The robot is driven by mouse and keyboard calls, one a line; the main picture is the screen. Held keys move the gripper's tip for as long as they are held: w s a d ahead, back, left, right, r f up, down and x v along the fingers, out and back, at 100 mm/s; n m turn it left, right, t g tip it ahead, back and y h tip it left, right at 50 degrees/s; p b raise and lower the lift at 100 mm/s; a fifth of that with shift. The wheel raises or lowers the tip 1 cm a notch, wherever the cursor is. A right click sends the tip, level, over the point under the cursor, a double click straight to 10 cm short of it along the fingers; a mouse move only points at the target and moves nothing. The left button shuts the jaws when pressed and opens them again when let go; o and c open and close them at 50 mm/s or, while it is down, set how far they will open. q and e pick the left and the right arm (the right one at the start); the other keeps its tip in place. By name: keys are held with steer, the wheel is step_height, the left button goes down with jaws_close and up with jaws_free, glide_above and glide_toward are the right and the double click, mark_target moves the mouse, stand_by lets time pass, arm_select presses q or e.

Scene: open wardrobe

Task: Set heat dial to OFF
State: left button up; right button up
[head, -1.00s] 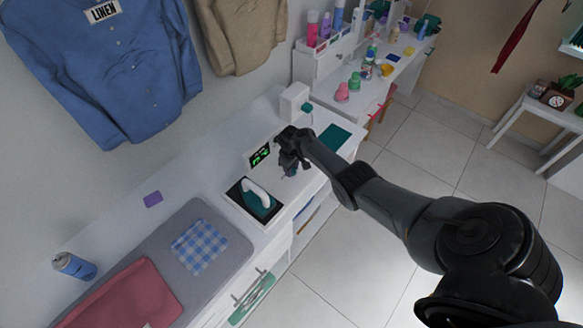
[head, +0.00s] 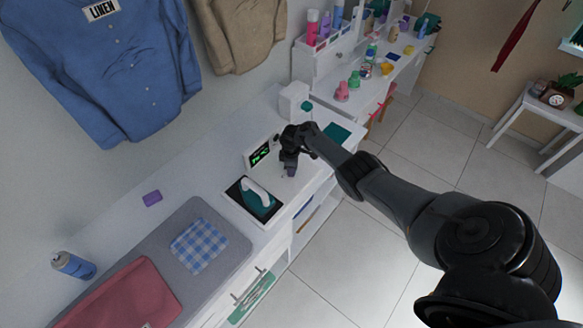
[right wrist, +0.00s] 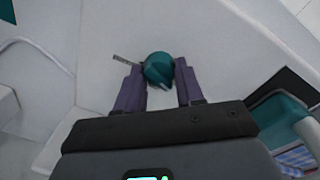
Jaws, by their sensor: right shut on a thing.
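The heat dial is a round teal knob (right wrist: 158,68) on a white surface in the right wrist view. My right gripper (head: 289,172) points down at the white counter, just right of a small black display with green marks (head: 260,154). In the right wrist view its two purple fingers (right wrist: 159,80) stand on either side of the knob, shut on it. A thin dark mark lies beside the left fingertip. The knob is hidden by the gripper in the head view, and I cannot read its setting. My left gripper is not in view.
A teal and white iron (head: 258,197) rests on a dark plate near the gripper. A white box-shaped thing (head: 294,102) stands behind the gripper. A grey ironing pad (head: 222,262) with folded cloths and a blue can (head: 73,265) are at the left.

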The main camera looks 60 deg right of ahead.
stand_by(0.4)
steer(key=o, duration=1)
steer(key=shift+o, duration=0.2)
steer(key=shift+r, duration=0.1)
steer(key=r+p, duration=0.1)
steer(key=r, duration=0.2)
steer(key=r+p, duration=0.2)
steer(key=r, duration=0.1)
steer(key=r+p, duration=0.2)
steer(key=r, duration=0.1)
steer(key=shift+s+a+r, duration=0.1)
steer(key=shift+a+r, duration=0.05)
steer(key=shift+a, duration=0.1)
steer(key=shift+r, duration=0.65)
